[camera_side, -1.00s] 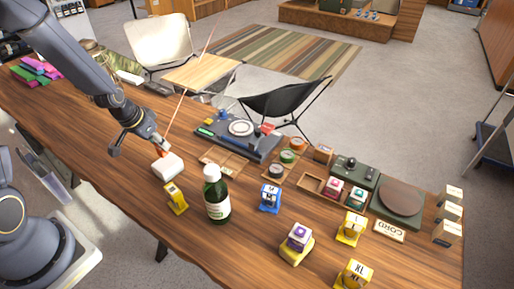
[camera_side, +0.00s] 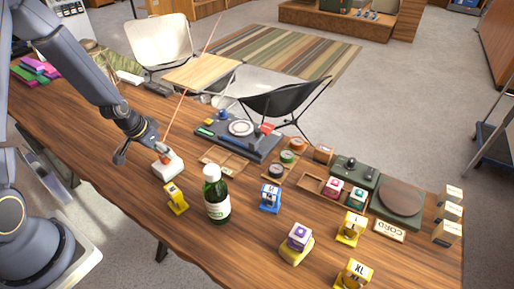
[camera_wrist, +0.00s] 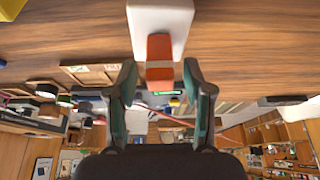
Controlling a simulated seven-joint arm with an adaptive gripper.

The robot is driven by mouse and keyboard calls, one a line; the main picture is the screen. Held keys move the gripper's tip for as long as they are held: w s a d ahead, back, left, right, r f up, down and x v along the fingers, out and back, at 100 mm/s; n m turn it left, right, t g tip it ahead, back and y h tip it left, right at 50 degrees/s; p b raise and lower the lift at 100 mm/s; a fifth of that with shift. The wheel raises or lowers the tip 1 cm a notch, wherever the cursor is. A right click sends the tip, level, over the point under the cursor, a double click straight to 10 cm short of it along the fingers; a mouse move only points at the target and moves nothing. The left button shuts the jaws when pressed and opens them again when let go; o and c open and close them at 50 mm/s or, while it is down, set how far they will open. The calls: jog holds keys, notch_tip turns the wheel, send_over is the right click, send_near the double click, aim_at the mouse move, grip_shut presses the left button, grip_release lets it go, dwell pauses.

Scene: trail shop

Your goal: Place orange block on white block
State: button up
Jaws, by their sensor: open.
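The white block (camera_side: 168,168) lies on the wooden table near its front edge, left of the green bottle. The orange block (camera_side: 165,158) sits at the top of the white block and appears to rest on it. In the wrist view the orange block (camera_wrist: 159,58) is between my fingers, with gaps on both sides, and overlaps the edge of the white block (camera_wrist: 160,18). My gripper (camera_wrist: 160,75) is open around the orange block. It also shows in the side view (camera_side: 149,152), beside the blocks on their left. The exact contact between the blocks is partly hidden.
A yellow stand (camera_side: 176,198) and a green bottle (camera_side: 216,194) stand close to the white block on its right. A dark tray (camera_side: 263,147) lies behind. Several small blocks on stands fill the right side. The table left of the blocks has clear room.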

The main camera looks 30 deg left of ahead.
jog(key=v, duration=1.2)
jog(key=s+d+r, duration=0.5)
jog(key=s+r, duration=0.1)
jog(key=r, duration=0.2)
jog(key=s+d+r+t, duration=0.1)
jog(key=s+d+r, duration=0.5)
jog(key=s+r, duration=0.1)
jog(key=shift+r, duration=0.45)
